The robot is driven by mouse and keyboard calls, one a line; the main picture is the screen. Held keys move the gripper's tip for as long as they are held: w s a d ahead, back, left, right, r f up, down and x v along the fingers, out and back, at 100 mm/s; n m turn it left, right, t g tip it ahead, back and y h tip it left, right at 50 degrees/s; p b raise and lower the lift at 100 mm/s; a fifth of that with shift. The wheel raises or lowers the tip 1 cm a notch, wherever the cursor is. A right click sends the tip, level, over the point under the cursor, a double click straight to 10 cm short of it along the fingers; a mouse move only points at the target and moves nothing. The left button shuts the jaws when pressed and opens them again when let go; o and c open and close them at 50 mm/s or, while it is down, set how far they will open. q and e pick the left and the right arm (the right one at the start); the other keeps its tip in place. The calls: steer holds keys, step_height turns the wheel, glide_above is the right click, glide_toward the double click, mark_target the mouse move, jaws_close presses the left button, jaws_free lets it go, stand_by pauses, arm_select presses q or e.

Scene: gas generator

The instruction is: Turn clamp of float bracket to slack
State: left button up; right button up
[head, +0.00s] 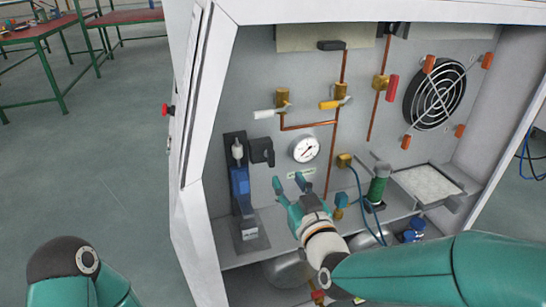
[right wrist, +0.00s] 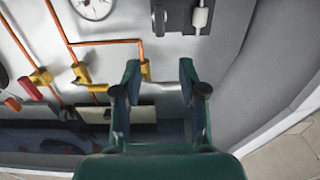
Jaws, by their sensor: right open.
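A dark upright bracket (head: 229,150) at the left of the cabinet's back panel carries a blue body (head: 240,185) and a small white cylinder (head: 237,150); I take it as the float bracket. A black knob-like piece (head: 262,151) beside it looks like the clamp. In the right wrist view the bracket (right wrist: 181,18), white cylinder (right wrist: 200,17) and knob (right wrist: 158,16) show at the top. My right gripper (head: 289,186) is open and empty, below and right of the bracket, apart from it; it also shows in the right wrist view (right wrist: 160,77). My left gripper is out of view.
A fan (head: 435,93) is further right. The cabinet's left wall (head: 205,110) bounds the space.

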mark_target(273, 155)
steer(key=x, duration=1.2)
steer(key=shift+w+f, duration=0.1)
steer(key=shift+c, duration=0.4)
steer(key=shift+d, duration=0.1)
jaws_close()
